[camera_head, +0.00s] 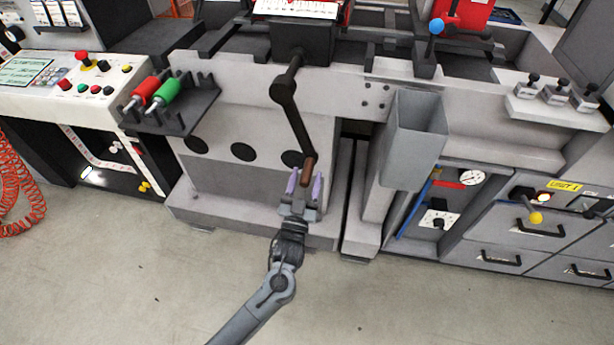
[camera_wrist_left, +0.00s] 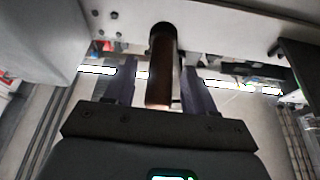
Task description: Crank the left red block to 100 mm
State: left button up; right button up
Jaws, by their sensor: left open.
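The left red block (camera_head: 300,8) shows at the top of the head view, partly cut off, with a white scale strip on its front. Below it a black crank arm (camera_head: 292,105) hangs down to the right and ends in a brown handle (camera_head: 308,170). My left gripper (camera_head: 304,186) is open just below the crank, its purple fingers on either side of the handle's lower end. In the left wrist view the brown handle (camera_wrist_left: 161,75) stands between the two fingers (camera_wrist_left: 160,85), with gaps on both sides. My right gripper is not in view.
A second red block (camera_head: 465,12) with a blue-knobbed lever (camera_head: 436,27) is at the upper right. A grey chute (camera_head: 416,140) stands right of the crank. Red and green tools (camera_head: 155,92) sit in a black rack at left. The floor in front is clear.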

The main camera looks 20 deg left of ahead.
pick_arm(q)
jog(key=shift+x, duration=0.85)
grip_shut()
